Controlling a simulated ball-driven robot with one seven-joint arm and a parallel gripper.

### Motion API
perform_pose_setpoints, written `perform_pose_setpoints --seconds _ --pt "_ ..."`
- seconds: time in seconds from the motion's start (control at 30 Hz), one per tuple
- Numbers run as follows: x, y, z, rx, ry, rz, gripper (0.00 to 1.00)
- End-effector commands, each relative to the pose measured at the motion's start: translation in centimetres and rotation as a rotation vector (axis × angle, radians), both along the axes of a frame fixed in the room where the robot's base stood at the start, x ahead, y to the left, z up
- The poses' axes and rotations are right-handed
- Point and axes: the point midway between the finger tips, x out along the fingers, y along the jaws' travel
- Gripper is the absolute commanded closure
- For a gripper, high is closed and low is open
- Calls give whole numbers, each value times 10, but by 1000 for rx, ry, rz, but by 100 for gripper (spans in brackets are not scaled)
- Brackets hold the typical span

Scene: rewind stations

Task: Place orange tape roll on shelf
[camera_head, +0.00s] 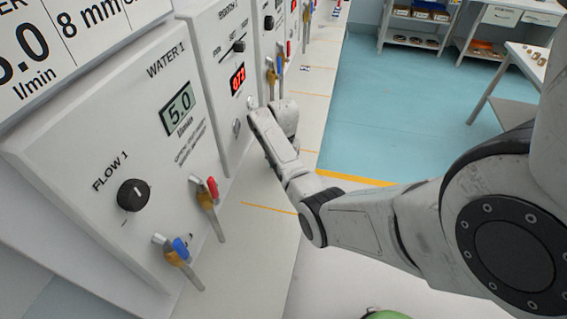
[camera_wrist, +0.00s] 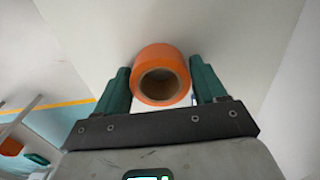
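The orange tape roll (camera_wrist: 160,62) is in the wrist view, its round hole facing the camera. It sits between the two dark green fingers of my gripper (camera_wrist: 160,85), which appear to touch it on both sides. A white surface lies behind the roll, and I cannot tell whether the roll touches it. In the head view my arm reaches to the white console, and the fingers and roll are hidden there. A shelf unit (camera_head: 413,37) with bins and items on it stands at the back right of the head view.
White panels with a knob (camera_head: 133,195), displays and red, blue and yellow valves (camera_head: 178,253) line the left. A white table (camera_head: 530,62) with small items stands at the right. The blue-green floor (camera_head: 400,110) between is clear.

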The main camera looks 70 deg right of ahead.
Motion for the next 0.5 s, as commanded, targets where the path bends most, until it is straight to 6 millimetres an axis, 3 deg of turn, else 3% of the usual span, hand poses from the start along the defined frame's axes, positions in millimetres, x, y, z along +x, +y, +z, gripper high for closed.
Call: perform_pose_setpoints --seconds 0.17,0.5 --pt "0 0 0 0 0 0 12" --pt "1 0 6 -2 -2 0 12"
